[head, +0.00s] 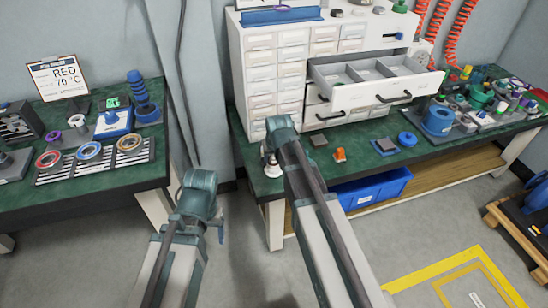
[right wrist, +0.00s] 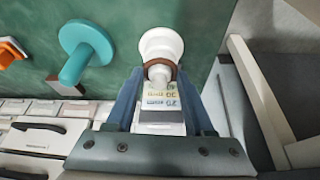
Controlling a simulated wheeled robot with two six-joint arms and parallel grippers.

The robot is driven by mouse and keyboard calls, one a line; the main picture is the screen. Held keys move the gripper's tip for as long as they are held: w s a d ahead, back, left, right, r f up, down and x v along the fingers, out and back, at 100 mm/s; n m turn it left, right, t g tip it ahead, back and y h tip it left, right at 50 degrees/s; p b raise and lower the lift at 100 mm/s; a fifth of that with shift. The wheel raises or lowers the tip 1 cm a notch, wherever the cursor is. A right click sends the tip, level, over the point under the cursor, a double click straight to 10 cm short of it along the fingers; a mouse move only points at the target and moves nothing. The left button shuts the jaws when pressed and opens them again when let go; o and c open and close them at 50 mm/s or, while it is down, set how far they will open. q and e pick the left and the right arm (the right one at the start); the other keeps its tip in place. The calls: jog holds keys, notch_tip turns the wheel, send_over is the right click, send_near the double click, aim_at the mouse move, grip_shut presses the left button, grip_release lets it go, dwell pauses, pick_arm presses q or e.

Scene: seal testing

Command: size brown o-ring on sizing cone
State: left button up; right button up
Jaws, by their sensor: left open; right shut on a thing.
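The white sizing cone (right wrist: 161,45) stands at the top centre of the right wrist view. The brown o-ring (right wrist: 161,65) encircles a narrow white part of it; whether it sits snugly there is unclear. My right gripper (right wrist: 159,80) is shut, with its blue fingertips at either side of the ring. In the head view, my right gripper (head: 272,150) is over the near left corner of the right bench, hiding most of the cone (head: 271,168). The ring cannot be made out there. My left gripper (head: 221,232) is open and empty, low between the benches.
A teal flanged part (right wrist: 85,50), an orange piece (head: 340,155) and a dark block (head: 318,141) lie near the cone. A drawer (head: 388,94) hangs open above the right bench. The left bench holds a ring rack (head: 95,160). The floor between benches is clear.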

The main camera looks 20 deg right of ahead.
jog(key=shift+f, duration=0.2)
jog(key=o, duration=1.4)
jog(key=shift+r, duration=0.1)
jog(key=shift+c, duration=0.2)
notch_tip(320, 180, up, 9)
jog(key=p, duration=0.9)
notch_tip(320, 180, down, 9)
jog(key=b, duration=0.9)
